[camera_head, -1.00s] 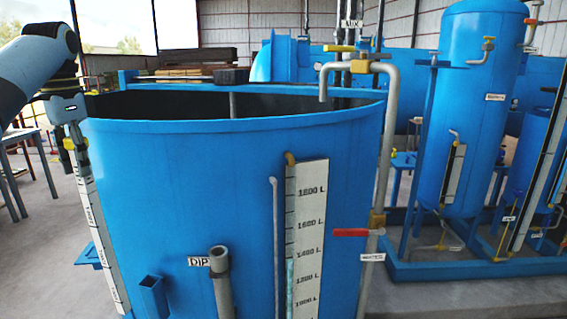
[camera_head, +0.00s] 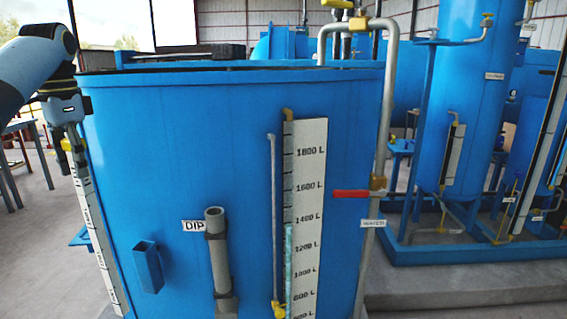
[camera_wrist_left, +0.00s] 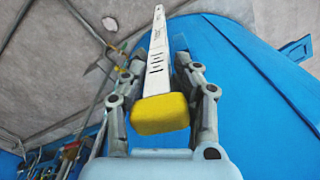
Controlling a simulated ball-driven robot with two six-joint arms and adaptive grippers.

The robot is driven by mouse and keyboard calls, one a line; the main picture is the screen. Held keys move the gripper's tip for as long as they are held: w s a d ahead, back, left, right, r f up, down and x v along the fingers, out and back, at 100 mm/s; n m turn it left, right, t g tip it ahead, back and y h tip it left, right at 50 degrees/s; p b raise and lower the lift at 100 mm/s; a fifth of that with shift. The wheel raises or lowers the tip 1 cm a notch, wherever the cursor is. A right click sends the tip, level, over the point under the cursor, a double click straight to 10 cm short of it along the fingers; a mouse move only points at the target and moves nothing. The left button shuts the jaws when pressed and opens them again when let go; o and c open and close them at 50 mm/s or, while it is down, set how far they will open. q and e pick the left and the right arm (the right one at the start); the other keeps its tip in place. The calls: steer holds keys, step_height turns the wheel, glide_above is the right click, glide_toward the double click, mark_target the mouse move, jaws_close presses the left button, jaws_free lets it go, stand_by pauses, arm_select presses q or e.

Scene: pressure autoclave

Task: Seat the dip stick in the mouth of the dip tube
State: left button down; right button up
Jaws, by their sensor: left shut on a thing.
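The dip stick (camera_head: 92,230) is a long white graduated strip with a yellow handle (camera_wrist_left: 160,114). It hangs nearly upright, slightly slanted, at the left side of the blue tank. My left gripper (camera_head: 66,138) is shut on the dip stick near its yellow end; the wrist view shows the fingers on both sides of it. The dip tube (camera_head: 220,265) is a grey pipe on the tank front, with its open mouth (camera_head: 214,213) facing up beside the DIP label (camera_head: 195,226). The stick is well to the left of the tube, apart from it. My right gripper is not in view.
The blue tank (camera_head: 180,130) fills the middle. A blue square holder (camera_head: 148,268) sticks out left of the tube. A level gauge (camera_head: 305,215), grey pipe (camera_head: 384,130) and red-handled valve (camera_head: 351,194) stand to the right. Open floor (camera_head: 40,265) lies at the left.

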mark_target(95, 228)
arm_select(q)
step_height(95, 228, down, 15)
steer(key=b, duration=1.1)
steer(key=shift+b, duration=0.35)
steer(key=shift+r, duration=0.15)
